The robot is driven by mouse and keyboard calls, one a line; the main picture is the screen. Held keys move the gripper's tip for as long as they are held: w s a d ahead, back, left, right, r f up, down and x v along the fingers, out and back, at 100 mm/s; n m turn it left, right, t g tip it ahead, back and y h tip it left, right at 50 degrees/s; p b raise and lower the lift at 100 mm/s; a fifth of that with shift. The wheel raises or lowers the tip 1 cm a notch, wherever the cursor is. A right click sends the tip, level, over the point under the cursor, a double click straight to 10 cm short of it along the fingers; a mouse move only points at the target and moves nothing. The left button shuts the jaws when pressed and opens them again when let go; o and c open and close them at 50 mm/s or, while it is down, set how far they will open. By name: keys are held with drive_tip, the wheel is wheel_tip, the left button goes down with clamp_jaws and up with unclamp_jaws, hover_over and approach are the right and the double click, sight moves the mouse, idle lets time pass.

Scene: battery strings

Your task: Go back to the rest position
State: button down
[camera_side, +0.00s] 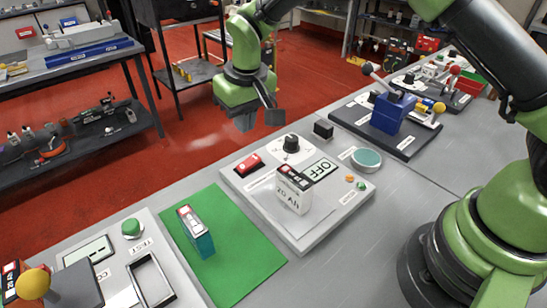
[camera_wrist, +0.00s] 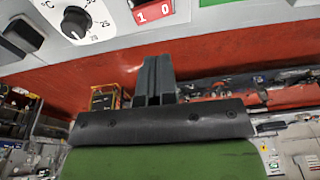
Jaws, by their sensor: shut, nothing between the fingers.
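My gripper (camera_side: 258,118) hangs in the air beyond the far edge of the bench, above the red floor, with nothing in it. In the wrist view its dark fingers (camera_wrist: 155,72) are together, with the bench edge above them in the picture. A white block marked 20 Ah (camera_side: 293,190) stands upright on the light panel (camera_side: 318,222). My gripper is apart from both blocks.
The panel carries a black knob (camera_side: 291,144), a red switch (camera_side: 248,165), an OFF display (camera_side: 320,169) and a round green pad (camera_side: 366,158). A blue lever fixture (camera_side: 393,113) stands at right. A tester with a green button (camera_side: 131,228) is at left. Shelves stand behind.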

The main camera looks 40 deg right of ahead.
drive_tip(key=s+d+r+m+t+y, duration=0.1)
drive_tip(key=s+d+r, duration=0.2)
drive_tip(key=s+r, duration=0.35)
drive_tip(key=s+d+r+m+t, duration=0.1)
drive_tip(key=s+d+r, duration=0.15)
drive_tip(key=r, duration=0.65)
drive_tip(key=s+d+r+m+t, duration=0.1)
drive_tip(key=s, duration=0.7)
drive_tip(key=s+d+r+t, duration=0.1)
drive_tip(key=s+r+t, duration=0.1)
drive_tip(key=s, duration=0.7)
drive_tip(key=shift+d+m+y, duration=0.25)
drive_tip(key=shift+m+y, duration=0.15)
